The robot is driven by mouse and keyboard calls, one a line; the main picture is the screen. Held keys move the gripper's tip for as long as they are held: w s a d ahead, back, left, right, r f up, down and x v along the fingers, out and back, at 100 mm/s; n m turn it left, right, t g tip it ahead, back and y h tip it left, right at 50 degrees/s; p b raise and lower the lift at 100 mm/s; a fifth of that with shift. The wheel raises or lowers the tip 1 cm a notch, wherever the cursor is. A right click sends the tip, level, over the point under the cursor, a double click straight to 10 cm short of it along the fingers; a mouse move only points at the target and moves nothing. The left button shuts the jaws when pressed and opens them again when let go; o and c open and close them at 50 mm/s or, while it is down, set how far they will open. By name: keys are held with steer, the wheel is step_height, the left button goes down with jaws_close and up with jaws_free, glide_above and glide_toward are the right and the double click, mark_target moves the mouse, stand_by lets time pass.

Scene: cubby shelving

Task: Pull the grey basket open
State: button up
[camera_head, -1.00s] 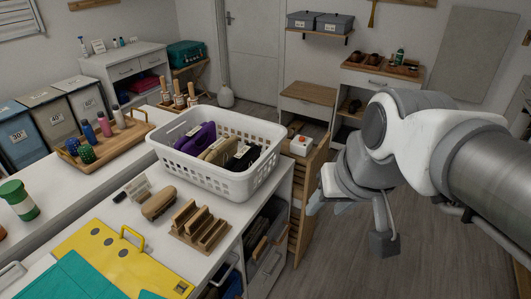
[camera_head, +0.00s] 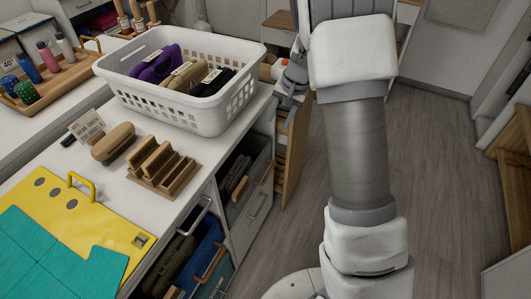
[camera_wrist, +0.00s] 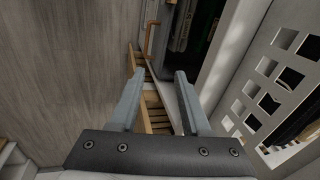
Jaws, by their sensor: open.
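The grey basket (camera_head: 250,190) sits in the cubby shelving below the white counter, with a wooden handle on its front and dark items inside. In the wrist view, the dark grey basket (camera_wrist: 193,28) is at the top, beyond the fingers, with a wooden handle (camera_wrist: 152,34) at its left. My gripper (camera_wrist: 159,73) is open and empty, its two fingers pointing toward the basket side, apart from the handle. In the head view, my gripper (camera_head: 292,82) is beside the counter's right edge, partly hidden by my arm.
An open wooden slatted panel (camera_head: 293,150) stands right of the basket, below my gripper. A white laundry basket (camera_head: 205,112) sits on the counter (camera_head: 110,185) close by. A blue basket (camera_head: 208,262) is in a nearer cubby.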

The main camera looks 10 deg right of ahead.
steer(key=m+b, duration=0.1)
steer(key=b, duration=0.1)
glide_toward(270, 172)
steer(key=shift+g, duration=0.4)
steer(key=b+x, duration=0.1)
steer(key=x, duration=0.1)
steer(key=b+x, duration=0.1)
steer(key=x, duration=0.2)
steer(key=b+x, duration=0.2)
steer(key=x, duration=0.1)
steer(key=shift+w+a+r, duration=0.1)
steer(key=shift+w, duration=0.25)
jaws_close()
